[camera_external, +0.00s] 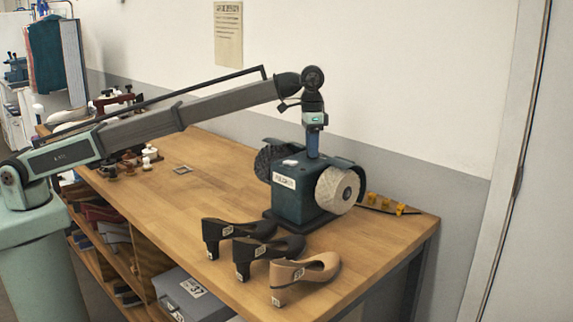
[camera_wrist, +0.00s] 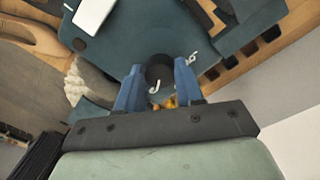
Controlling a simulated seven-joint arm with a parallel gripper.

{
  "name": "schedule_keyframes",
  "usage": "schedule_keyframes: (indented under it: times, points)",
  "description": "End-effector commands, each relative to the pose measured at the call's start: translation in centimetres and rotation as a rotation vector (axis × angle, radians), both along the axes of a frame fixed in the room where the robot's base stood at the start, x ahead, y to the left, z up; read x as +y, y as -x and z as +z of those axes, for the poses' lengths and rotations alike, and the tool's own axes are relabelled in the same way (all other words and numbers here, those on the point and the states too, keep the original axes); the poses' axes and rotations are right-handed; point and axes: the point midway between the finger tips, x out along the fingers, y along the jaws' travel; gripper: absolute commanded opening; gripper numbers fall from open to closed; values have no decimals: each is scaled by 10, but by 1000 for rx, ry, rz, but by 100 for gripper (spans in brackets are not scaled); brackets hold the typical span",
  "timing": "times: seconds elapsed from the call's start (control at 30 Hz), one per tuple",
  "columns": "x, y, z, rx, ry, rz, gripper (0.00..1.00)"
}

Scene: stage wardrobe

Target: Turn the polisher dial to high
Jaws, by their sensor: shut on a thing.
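The polisher (camera_external: 289,203) is a dark teal box on the bench, with a dark brush wheel (camera_external: 268,162) on its left and a pale buffing wheel (camera_external: 338,190) on its right. My gripper (camera_external: 313,154) points down onto the polisher's top. In the wrist view its two blue fingers (camera_wrist: 158,76) are shut on the round dark dial (camera_wrist: 160,68), one on each side. A white curved mark shows on the dial's near side, and small white marks lie on the casing to its right. I cannot read which setting the dial points to. The dial is hidden in the external view.
Two black shoes (camera_external: 268,248) and a tan shoe (camera_external: 303,275) stand in front of the polisher. Small yellow things (camera_external: 385,205) lie to its right. The wall is close behind. The bench (camera_external: 200,180) is mostly bare left of the polisher.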

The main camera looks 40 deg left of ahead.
Motion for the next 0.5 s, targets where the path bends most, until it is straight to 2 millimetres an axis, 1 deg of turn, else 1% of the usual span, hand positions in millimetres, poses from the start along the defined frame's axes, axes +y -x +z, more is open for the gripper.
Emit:
schedule_keyframes:
  times: [0.2,0.5]
  points:
    - [0,0,0,0,1,-67,6]
    - [0,0,0,1,1,-92,6]
